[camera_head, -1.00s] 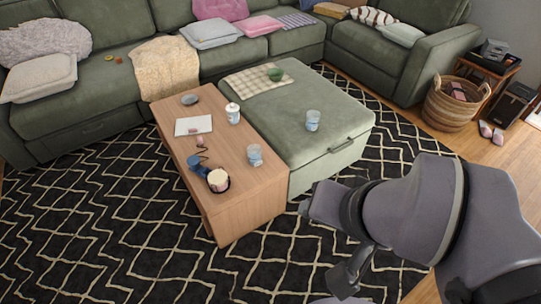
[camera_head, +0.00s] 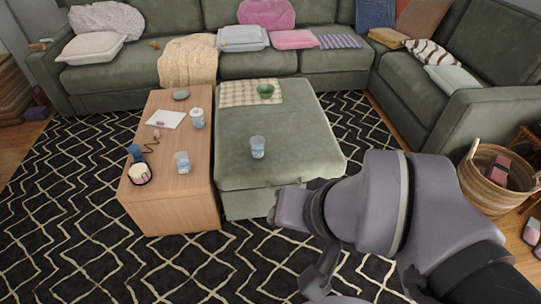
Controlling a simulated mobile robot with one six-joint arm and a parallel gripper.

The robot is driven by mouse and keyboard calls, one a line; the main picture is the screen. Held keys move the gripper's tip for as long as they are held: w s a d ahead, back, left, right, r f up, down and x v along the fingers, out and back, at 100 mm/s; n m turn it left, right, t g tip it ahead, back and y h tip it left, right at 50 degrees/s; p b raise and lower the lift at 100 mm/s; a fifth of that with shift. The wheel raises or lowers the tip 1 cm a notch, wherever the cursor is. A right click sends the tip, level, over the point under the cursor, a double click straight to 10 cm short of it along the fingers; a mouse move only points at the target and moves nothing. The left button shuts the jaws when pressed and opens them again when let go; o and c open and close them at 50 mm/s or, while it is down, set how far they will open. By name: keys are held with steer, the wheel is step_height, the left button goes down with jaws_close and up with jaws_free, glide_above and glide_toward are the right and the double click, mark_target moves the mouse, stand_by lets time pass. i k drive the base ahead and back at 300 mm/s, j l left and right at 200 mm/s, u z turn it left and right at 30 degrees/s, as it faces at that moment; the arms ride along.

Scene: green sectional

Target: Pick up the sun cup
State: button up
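Several cups are in view, but no sun picture is clear enough to tell which is the sun cup. A clear bluish cup (camera_head: 257,147) stands upright on the green ottoman (camera_head: 290,123). Another clear bluish cup (camera_head: 183,163) stands on the wooden coffee table (camera_head: 185,207). A white lidded cup (camera_head: 197,118) stands behind it, near the table's right edge. My arm fills the lower right, well apart from the cups. What seems to be part of my gripper (camera_head: 319,276) shows at the bottom; its fingertips cannot be made out.
The table also holds a dark blue item (camera_head: 134,152), a round cream-topped jar (camera_head: 140,174), white paper (camera_head: 165,120) and a grey bowl (camera_head: 181,95). A green bowl (camera_head: 265,91) sits on the ottoman's cloth. A wicker basket (camera_head: 490,178) stands right. The patterned rug (camera_head: 70,200) is clear at left.

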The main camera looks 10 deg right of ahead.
mark_target(257, 142)
steer(key=k+l+u, duration=0.15)
steer(key=l, duration=0.3)
steer(key=l+u, duration=0.15)
steer(key=l, duration=0.35)
steer(key=u, duration=4.2)
steer(key=z, duration=4.2)
steer(key=i+j, duration=0.25)
steer(key=i, duration=0.2)
steer(key=i+j, duration=0.3)
steer(key=i, duration=0.15)
steer(key=i+j, duration=0.25)
steer(key=i, duration=0.15)
steer(key=i+j, duration=0.25)
steer(key=i, duration=0.2)
